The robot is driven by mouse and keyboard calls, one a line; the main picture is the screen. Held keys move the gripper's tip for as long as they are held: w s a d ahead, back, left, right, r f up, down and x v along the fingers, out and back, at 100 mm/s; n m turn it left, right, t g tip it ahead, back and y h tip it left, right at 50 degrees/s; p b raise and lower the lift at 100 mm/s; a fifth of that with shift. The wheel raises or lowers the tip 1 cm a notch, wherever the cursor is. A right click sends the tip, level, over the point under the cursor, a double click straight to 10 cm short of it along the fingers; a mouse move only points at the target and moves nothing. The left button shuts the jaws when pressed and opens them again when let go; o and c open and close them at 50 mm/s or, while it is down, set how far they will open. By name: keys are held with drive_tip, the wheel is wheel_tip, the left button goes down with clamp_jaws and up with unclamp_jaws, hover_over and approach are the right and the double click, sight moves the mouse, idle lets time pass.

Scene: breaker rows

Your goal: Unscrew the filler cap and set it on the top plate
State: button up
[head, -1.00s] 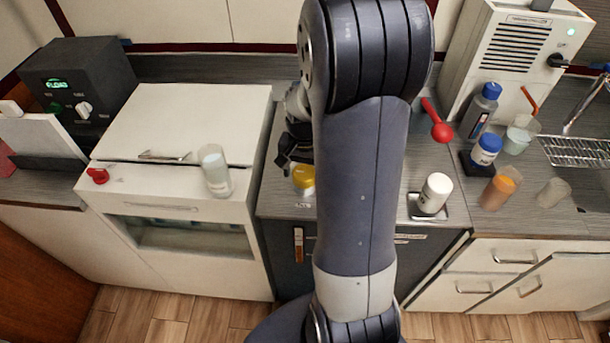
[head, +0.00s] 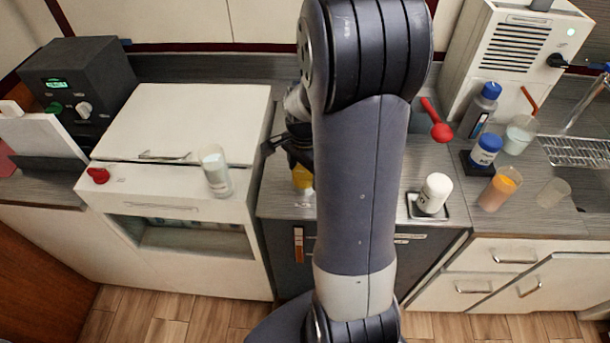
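My gripper (head: 284,148) is mostly hidden behind my own arm. One dark finger sticks out to the left, and whether it is open or shut does not show. A yellow-topped jar (head: 303,180) stands on the grey counter just below my gripper, partly covered by it and my arm. I cannot tell if they touch. A red round cap or knob (head: 98,175) sits on the front left of the white appliance (head: 150,205), well away from my gripper. Which is the filler cap is not clear. The appliance has a flat white top plate (head: 185,115).
A clear cup (head: 215,172) and a thin metal handle (head: 165,155) are on the appliance. A white jar (head: 434,192), blue-capped bottles (head: 480,110), an orange-filled cup (head: 499,188) and a red spoon-like tool (head: 436,122) are at right. A black control box (head: 80,80) stands at left.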

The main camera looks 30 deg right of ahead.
sight(304, 172)
drive_tip(key=c, duration=0.8)
drive_tip(key=n, duration=0.8)
drive_tip(key=shift+r, duration=0.15)
drive_tip(key=shift+r+p, duration=2.05)
drive_tip(key=shift+r, duration=0.3)
